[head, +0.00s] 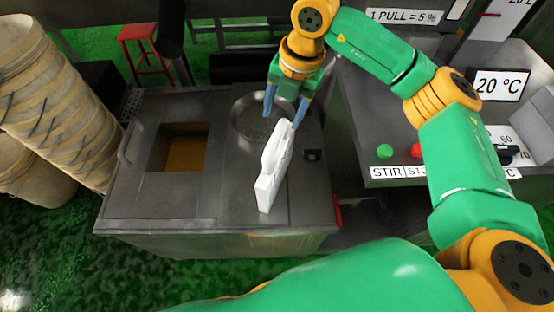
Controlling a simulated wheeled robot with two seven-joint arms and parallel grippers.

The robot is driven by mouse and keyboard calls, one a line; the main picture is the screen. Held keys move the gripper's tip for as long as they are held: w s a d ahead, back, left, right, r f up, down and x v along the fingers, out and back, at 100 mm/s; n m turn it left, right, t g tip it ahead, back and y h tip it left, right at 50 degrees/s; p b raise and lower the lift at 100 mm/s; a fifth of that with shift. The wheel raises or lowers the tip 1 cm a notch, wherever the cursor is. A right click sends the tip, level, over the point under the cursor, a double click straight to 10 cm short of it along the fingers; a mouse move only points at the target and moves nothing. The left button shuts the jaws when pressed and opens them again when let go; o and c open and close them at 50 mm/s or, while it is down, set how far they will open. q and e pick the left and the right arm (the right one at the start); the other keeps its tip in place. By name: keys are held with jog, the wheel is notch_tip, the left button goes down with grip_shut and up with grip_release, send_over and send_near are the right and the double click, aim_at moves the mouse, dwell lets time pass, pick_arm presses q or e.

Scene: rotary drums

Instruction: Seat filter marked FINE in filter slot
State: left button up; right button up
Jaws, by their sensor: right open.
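A white block-like piece (272,178) with a narrower upper part stands on the dark metal cabinet top (225,195). No FINE marking can be read on it, so I cannot tell whether it is the filter. My right gripper (283,110) is open with blue fingers pointing down. It is at the upper end of the white piece, with one finger to the left and one close to its top right; contact cannot be told. A square opening (182,150) with a brown inside is in the cabinet's left part; no slot label is readable. My left gripper is out of view.
A round metal basin (248,125) is behind the white piece. A control panel with a green button (384,151) and a red button (416,151) stands to the right. Stacked beige buckets (50,100) stand at the left. A red stool (143,45) is behind.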

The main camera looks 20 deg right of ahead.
aim_at(278, 133)
jog(key=f, duration=0.2)
jog(key=f+p, duration=0.2)
jog(key=f, duration=0.1)
jog(key=shift+a+f, duration=0.35)
jog(key=shift+w+f, duration=0.15)
jog(key=shift+f, duration=0.25)
grip_shut()
dwell(0.6)
